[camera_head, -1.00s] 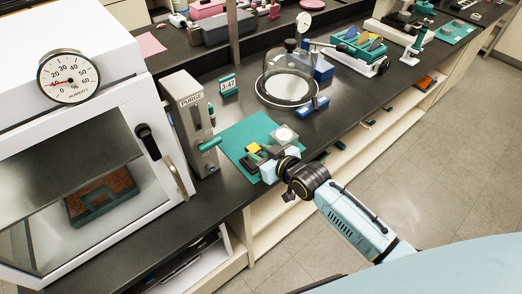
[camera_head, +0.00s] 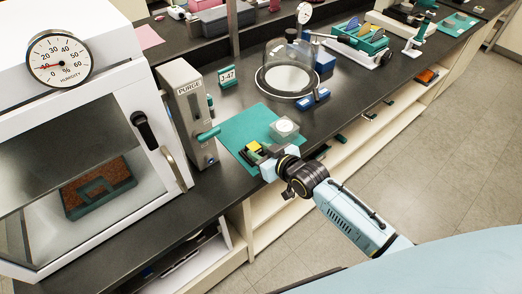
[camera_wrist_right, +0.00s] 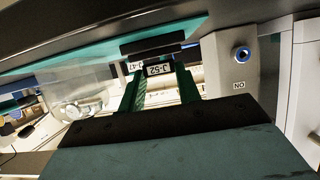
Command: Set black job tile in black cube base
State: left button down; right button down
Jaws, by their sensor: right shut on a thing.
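My right gripper (camera_head: 263,158) is low over the near edge of the teal mat. In the right wrist view its green fingers (camera_wrist_right: 158,88) are shut on a black tile (camera_wrist_right: 155,46) with a white "J-52" label. In the head view a small yellow piece (camera_head: 254,146) and dark parts show at the fingertips. They are too small and too covered by the gripper for me to tell the black cube base from the tile, or whether the two touch. My left gripper is not in view.
A grey purge box (camera_head: 188,115) with a teal lever stands left of the mat (camera_head: 238,128). A clear puck-like item (camera_head: 285,128) lies on the mat. A white humidity cabinet (camera_head: 90,130) is at left.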

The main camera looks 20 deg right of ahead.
dwell(0.4)
jog(key=shift+f+b, duration=0.3)
jog(key=shift+f, duration=0.15)
jog(key=shift+r+p, duration=0.7)
jog(key=shift+p, duration=0.15)
jog(key=c, duration=1.6)
grip_release()
jog(key=shift+c, duration=0.2)
grip_shut()
jog(key=shift+f, duration=0.4)
